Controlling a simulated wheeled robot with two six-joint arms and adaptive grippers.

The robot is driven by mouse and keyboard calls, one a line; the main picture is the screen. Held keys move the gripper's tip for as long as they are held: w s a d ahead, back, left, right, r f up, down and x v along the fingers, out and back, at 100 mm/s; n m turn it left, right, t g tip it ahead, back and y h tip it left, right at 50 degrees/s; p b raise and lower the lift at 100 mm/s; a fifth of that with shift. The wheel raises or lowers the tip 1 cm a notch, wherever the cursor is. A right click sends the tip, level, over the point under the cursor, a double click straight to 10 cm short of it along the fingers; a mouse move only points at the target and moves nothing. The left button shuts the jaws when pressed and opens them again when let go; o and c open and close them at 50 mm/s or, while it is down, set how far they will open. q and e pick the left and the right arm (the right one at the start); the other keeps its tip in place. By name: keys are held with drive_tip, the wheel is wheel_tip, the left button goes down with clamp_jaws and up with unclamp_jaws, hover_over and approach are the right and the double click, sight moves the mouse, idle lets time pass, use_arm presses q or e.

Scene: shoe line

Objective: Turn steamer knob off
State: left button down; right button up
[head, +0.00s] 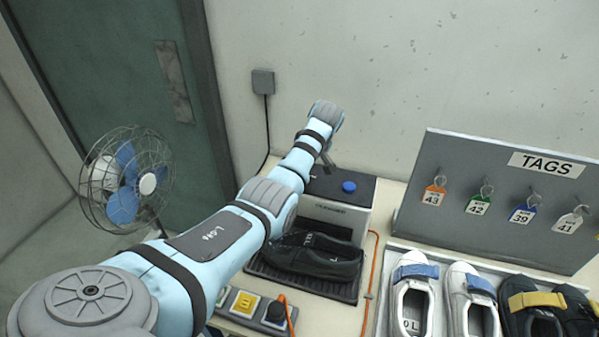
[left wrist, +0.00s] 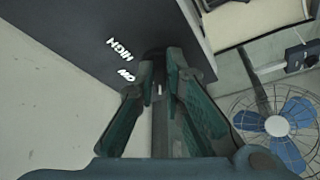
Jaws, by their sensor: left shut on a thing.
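The steamer (head: 337,213) is a box with a dark top and a pale front, standing against the wall in the head view. A blue cap (head: 348,187) sits on its top. My left gripper (head: 327,166) reaches down to the left part of that top. In the left wrist view, my left gripper (left wrist: 160,68) is shut on the dark knob (left wrist: 158,88), beside white lettering reading "HIGH" and a partly covered word ending in "OW". The fingers hide much of the knob, and I cannot tell its setting. My right gripper is not in view.
A black shoe (head: 315,260) lies on a dark tray in front of the steamer. An orange cable (head: 371,270) runs beside it. A tag board (head: 420,215) and a tray of shoes (head: 382,290) are at right. A fan (head: 127,182) stands at left.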

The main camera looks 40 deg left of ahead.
use_arm(q)
drive_tip(key=shift+n, duration=0.3)
drive_tip(key=c, duration=1.7)
unclamp_jaws()
drive_tip(key=shift+a, duration=0.1)
drive_tip(key=shift+w, duration=0.1)
drive_tip(key=v, duration=0.7)
drive_tip(key=shift+r, duration=0.2)
